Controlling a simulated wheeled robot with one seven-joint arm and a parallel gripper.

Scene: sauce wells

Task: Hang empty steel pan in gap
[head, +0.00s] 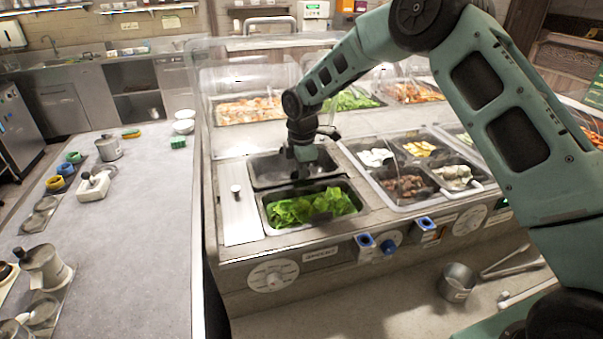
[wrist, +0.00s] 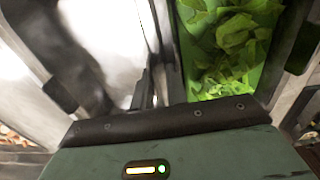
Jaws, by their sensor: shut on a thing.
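The empty steel pan (head: 268,171) is at the well behind the lettuce pan (head: 268,226), with its bare inside facing up. My gripper (head: 303,168) reaches down from above and is shut on the pan's near wall, beside the lettuce pan. In the wrist view the fingers (wrist: 150,92) pinch the wall between the shiny empty pan (wrist: 105,35) and the green lettuce (wrist: 235,45). The gap under the pan is hidden by it. I cannot tell whether its rim rests fully on the counter edges.
A steel cover with a knob (head: 237,215) lies left of the wells. A divided food tray (head: 385,200) is to the right. A glass guard (head: 250,75) stands behind. A grey worktop (head: 140,230) is at left.

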